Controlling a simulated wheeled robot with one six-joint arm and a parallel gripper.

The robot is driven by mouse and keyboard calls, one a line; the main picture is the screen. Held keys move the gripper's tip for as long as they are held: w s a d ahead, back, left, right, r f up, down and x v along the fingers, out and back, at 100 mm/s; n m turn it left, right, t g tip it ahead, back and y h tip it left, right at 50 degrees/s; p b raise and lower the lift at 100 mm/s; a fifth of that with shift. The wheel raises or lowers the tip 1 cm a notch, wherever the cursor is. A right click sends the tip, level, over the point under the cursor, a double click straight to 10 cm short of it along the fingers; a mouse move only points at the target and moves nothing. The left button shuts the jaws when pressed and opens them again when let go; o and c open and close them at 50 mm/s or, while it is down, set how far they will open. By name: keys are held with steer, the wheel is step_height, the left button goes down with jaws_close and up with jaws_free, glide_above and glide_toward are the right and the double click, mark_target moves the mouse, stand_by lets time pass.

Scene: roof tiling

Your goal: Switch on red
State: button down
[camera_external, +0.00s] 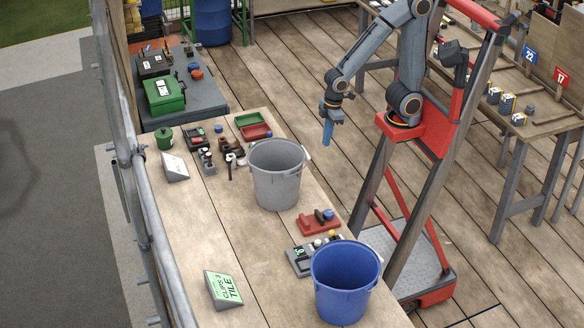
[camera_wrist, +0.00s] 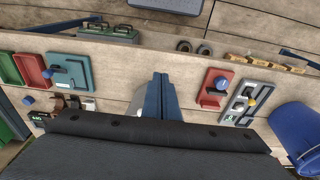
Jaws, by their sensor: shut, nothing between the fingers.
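A red switch base (camera_external: 319,222) with a dark lever and a blue knob sits on the workbench between the grey and blue buckets. In the wrist view the red switch (camera_wrist: 213,98) lies right of my fingers. A grey panel (camera_external: 302,260) with a small green display and a yellow knob stands beside it; it also shows in the wrist view (camera_wrist: 240,104). My gripper (camera_external: 327,140) hangs fingers down, right of the grey bucket and apart from the switch. In the wrist view my gripper (camera_wrist: 160,90) has its blue fingers together, with nothing between them.
The grey bucket (camera_external: 277,180) and blue bucket (camera_external: 346,285) stand on the bench (camera_external: 195,230). A sign reading "CLIPS 3 TILE" (camera_external: 223,290) lies near the front. Green and red trays (camera_external: 256,131) and several small devices crowd the far end. A teal plate with a blue knob (camera_wrist: 72,74) is at left.

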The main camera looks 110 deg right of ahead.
steer(key=w+d+r+b, duration=0.1)
steer(key=w, duration=0.3)
steer(key=w+d+r+b, duration=0.1)
steer(key=w+d+r, duration=0.1)
steer(key=w, duration=0.2)
steer(key=w+d+r+b, duration=0.1)
steer(key=w+d+r, duration=0.1)
steer(key=w, duration=0.3)
steer(key=shift+d+r, duration=0.15)
steer(key=shift+d, duration=0.1)
steer(key=w+d+t+b, duration=0.2)
steer(key=w+d+b, duration=0.5)
steer(key=w+d, duration=1.8)
steer(key=d+f+b, duration=0.2)
steer(key=d+b, duration=0.1)
steer(key=d, duration=1.1)
steer(key=shift+t, duration=0.4)
steer(key=f, duration=0.5)
steer(key=shift+w+a, duration=0.15)
steer(key=shift+w, duration=0.15)
steer(key=shift+f, duration=0.15)
